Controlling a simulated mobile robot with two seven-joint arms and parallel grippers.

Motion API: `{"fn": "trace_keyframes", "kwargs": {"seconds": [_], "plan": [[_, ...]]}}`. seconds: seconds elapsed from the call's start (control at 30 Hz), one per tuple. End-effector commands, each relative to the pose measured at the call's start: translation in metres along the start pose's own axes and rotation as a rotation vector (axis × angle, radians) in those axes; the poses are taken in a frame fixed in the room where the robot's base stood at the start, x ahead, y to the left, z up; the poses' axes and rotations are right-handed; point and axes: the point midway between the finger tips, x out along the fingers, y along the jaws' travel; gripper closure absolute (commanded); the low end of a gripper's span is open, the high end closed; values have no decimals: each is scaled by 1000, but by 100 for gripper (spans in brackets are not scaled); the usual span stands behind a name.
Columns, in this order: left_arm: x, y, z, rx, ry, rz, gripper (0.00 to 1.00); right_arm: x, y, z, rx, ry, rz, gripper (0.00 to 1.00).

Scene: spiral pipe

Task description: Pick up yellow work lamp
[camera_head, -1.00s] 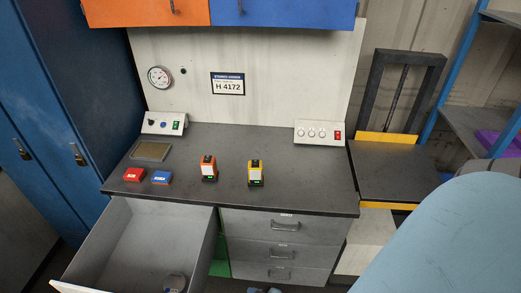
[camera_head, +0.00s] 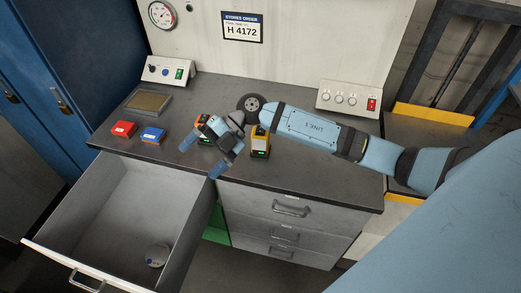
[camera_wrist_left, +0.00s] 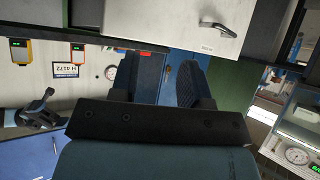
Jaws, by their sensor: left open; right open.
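The yellow work lamp (camera_head: 260,143) stands upright on the grey workbench (camera_head: 310,178), under and just in front of my right forearm. The orange work lamp (camera_head: 202,121) stands to its left, partly hidden by my right gripper (camera_head: 202,157). My right gripper is open and empty, left of the yellow lamp, with its fingers toward the bench's front edge. In the left wrist view, the yellow lamp (camera_wrist_left: 19,49) and orange lamp (camera_wrist_left: 78,51) appear upside down at upper left. My left gripper (camera_wrist_left: 158,78) is open there, away from both lamps; it is not in the head view.
A red box (camera_head: 123,129) and a blue box (camera_head: 153,135) lie at the bench's left. An open drawer (camera_head: 115,200) juts out at front left, holding a round object (camera_head: 157,255). Switch boxes (camera_head: 168,72) (camera_head: 348,98) stand at the back.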

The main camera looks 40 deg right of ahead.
Motion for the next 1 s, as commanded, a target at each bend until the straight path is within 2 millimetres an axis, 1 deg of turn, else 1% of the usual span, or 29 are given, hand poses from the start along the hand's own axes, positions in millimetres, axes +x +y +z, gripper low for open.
{"fn": "trace_keyframes", "kwargs": {"seconds": [0.03, 0.07, 0.1, 0.17, 0.2, 0.3, 0.4, 0.43, 0.5, 0.57, 0.8, 1.0], "plan": [[8, -1, 13, 5, -3, 2, 57, -22, -11, 21, -16, -76, -166, 8], [10, -1, 17, 8, -5, 3, 57, -36, -16, 31, -9, -124, -259, 8], [12, -2, 21, 12, -7, 5, 57, -57, -21, 44, 6, -197, -375, 8], [15, -2, 27, 16, -9, 8, 57, -92, -26, 60, 43, -314, -527, 8], [17, -1, 29, 18, -9, 10, 57, -115, -28, 68, 72, -392, -611, 8], [20, 0, 34, 20, -8, 14, 57, -168, -28, 80, 150, -570, -764, 8], [21, 3, 35, 21, -5, 18, 57, -204, -26, 84, 214, -694, -849, 8], [21, 3, 35, 21, -4, 19, 57, -211, -26, 85, 227, -720, -866, 8], [21, 4, 34, 21, -1, 21, 57, -221, -27, 86, 250, -758, -889, 8], [20, 4, 32, 22, 1, 21, 57, -223, -31, 89, 259, -771, -898, 8], [17, 3, 26, 22, 5, 19, 57, -205, -66, 111, 260, -769, -899, 8], [16, 2, 25, 22, 3, 16, 57, -194, -87, 125, 258, -769, -897, 8]]}}
